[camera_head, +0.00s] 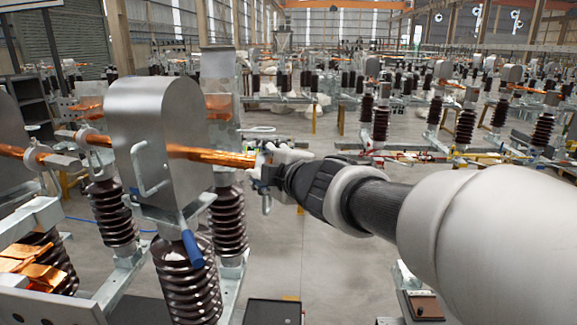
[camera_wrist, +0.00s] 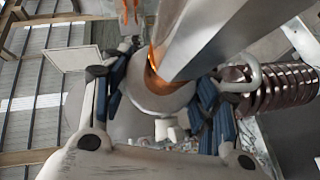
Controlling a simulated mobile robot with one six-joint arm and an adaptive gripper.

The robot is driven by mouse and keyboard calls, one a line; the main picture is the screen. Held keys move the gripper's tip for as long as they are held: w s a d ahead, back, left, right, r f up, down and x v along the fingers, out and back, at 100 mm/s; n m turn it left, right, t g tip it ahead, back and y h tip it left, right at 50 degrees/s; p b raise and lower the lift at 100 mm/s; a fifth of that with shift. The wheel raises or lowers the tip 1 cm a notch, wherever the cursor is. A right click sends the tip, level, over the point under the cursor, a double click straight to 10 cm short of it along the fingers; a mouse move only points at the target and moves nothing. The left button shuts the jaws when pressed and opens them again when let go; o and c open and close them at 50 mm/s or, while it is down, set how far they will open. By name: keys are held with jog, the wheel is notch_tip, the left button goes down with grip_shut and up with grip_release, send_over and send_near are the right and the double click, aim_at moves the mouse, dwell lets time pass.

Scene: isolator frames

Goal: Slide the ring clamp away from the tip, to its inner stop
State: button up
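The copper rod (camera_head: 215,155) sticks out to the right from the rounded grey metal housing (camera_head: 150,130). My gripper (camera_head: 270,163) is at the rod's right end, and its fingers hide most of the clamp and tip there. In the wrist view, the grey ring clamp (camera_wrist: 157,98) sits around the rod, with a strip of copper (camera_wrist: 154,68) showing beside it.
A U-shaped handle (camera_head: 148,172) and a blue-gripped lever (camera_head: 192,248) stand out from the housing. Ribbed brown insulators (camera_head: 185,285) stand below it. Another rod with a ring (camera_head: 36,159) is at the left. Open floor (camera_head: 325,260) lies below my arm.

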jog(key=o, duration=0.4)
jog(key=shift+s, duration=0.1)
jog(key=v, duration=1.2)
jog(key=shift+d+f, duration=0.1)
